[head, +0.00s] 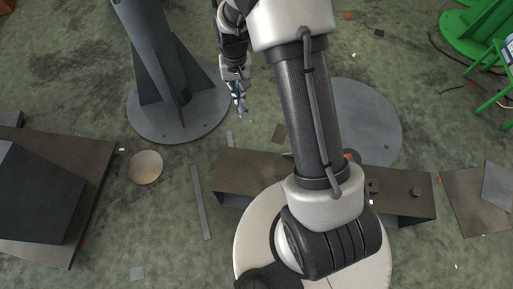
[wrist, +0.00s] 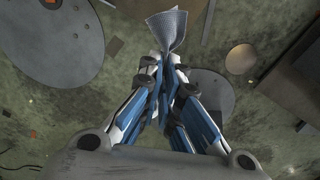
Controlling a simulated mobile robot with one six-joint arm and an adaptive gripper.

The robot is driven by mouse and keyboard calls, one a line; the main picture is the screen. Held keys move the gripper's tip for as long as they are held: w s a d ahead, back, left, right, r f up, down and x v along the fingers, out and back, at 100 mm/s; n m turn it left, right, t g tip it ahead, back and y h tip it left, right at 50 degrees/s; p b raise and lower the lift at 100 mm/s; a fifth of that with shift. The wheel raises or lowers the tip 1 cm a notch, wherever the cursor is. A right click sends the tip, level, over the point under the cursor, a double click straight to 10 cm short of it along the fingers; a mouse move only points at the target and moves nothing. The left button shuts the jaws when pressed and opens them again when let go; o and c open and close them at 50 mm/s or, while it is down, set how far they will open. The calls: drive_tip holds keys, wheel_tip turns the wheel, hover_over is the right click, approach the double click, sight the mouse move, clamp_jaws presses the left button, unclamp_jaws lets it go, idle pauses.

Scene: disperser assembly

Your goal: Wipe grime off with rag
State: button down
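My gripper (wrist: 163,66) is shut on a rag (wrist: 168,28), a light grey-blue woven cloth that flares out beyond the fingertips. In the head view my gripper (head: 235,82) hangs in the air right of a dark grey finned column (head: 160,50), apart from it. The rag also shows there as a small pale blue shape (head: 240,108) below the fingers. The column stands on a round grey base plate (head: 150,124). I cannot make out a distinct grime patch in either view. The rag touches no surface that I can see.
A brown metal channel (head: 235,168) lies behind my arm. Dark panels (head: 85,160) lie at the left, with a small round disc (head: 145,167) beside them. A large round plate (head: 385,125) is right of my arm. Green metal frames (head: 480,30) stand at upper right. Scraps litter the mossy ground.

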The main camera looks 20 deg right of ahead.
drive_tip(key=s+d+f+m+b, duration=0.1)
drive_tip(key=d+f+m+b, duration=0.1)
drive_tip(key=f, duration=1.2)
drive_tip(key=s+d+f+m+b, duration=0.1)
drive_tip(key=d+f+m, duration=0.1)
drive_tip(key=f, duration=1.2)
drive_tip(key=s+d+f+m+b, duration=0.1)
drive_tip(key=f+m, duration=0.3)
drive_tip(key=f, duration=1)
drive_tip(key=shift+s+d+b, duration=0.15)
drive_tip(key=shift+d+b, duration=0.5)
drive_tip(key=shift+b, duration=0.15)
drive_tip(key=c, duration=2.3)
unclamp_jaws()
drive_tip(key=o, duration=1.5)
wheel_tip(320, 180, down, 4)
drive_tip(key=b, duration=0.3)
